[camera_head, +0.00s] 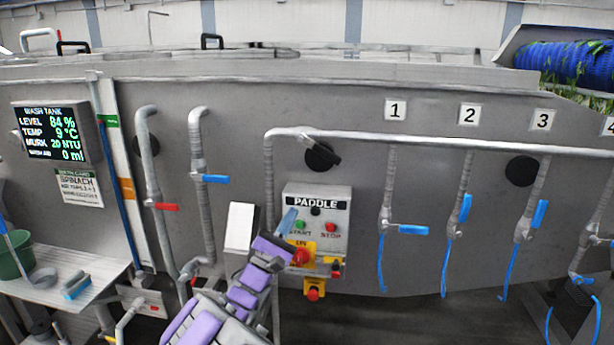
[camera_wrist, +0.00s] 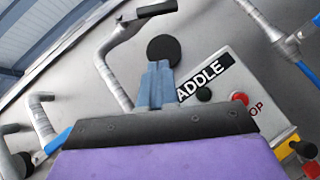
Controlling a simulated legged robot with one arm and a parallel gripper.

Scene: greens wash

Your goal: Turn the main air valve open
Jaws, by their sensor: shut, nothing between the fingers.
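A black lever (camera_head: 322,148), which looks like the main air valve's handle, sits on the horizontal grey pipe (camera_head: 375,136) above the paddle panel. It slants down to the right across the pipe. The lever also shows at the top of the wrist view (camera_wrist: 152,9). My gripper (camera_head: 287,221) is in front of the panel's left part, below and left of the lever, and apart from it in the picture. Its blue fingers (camera_wrist: 155,85) are shut and empty, and point up toward a round black disc (camera_wrist: 165,50) on the wall.
The paddle panel (camera_head: 332,222) has green and red buttons and a red knob on yellow. Numbered blue-handled valves hang to the right; valve 1's handle (camera_head: 413,229) lies crosswise. Pipes with a red (camera_head: 166,206) and a blue handle (camera_head: 215,179) stand left. A display (camera_head: 50,133) hangs far left.

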